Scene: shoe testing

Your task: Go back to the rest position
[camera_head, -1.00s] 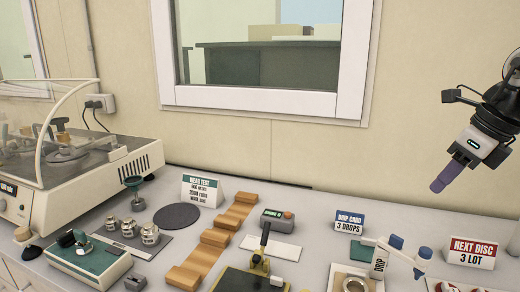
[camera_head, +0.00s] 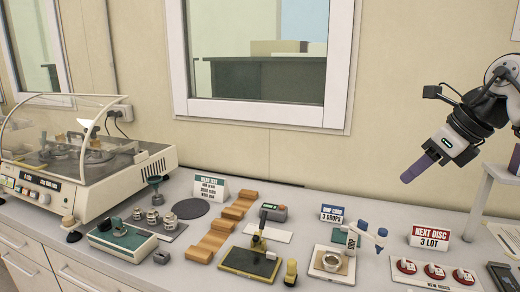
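My gripper (camera_head: 408,176) hangs in the air at the right, in front of the beige wall and above the bench. Its purple fingers point down and to the left. They show as one narrow shape from this side, so I cannot see a gap between them or anything held. It is well apart from the red "NEXT DISC 3 LOT" sign (camera_head: 430,237) below it.
The bench (camera_head: 150,262) holds a machine with a clear cover (camera_head: 85,165) at the left, metal weights (camera_head: 152,216), wooden blocks (camera_head: 226,225), a black plate (camera_head: 250,263), a drip card station (camera_head: 331,262) and a disc tray (camera_head: 405,276).

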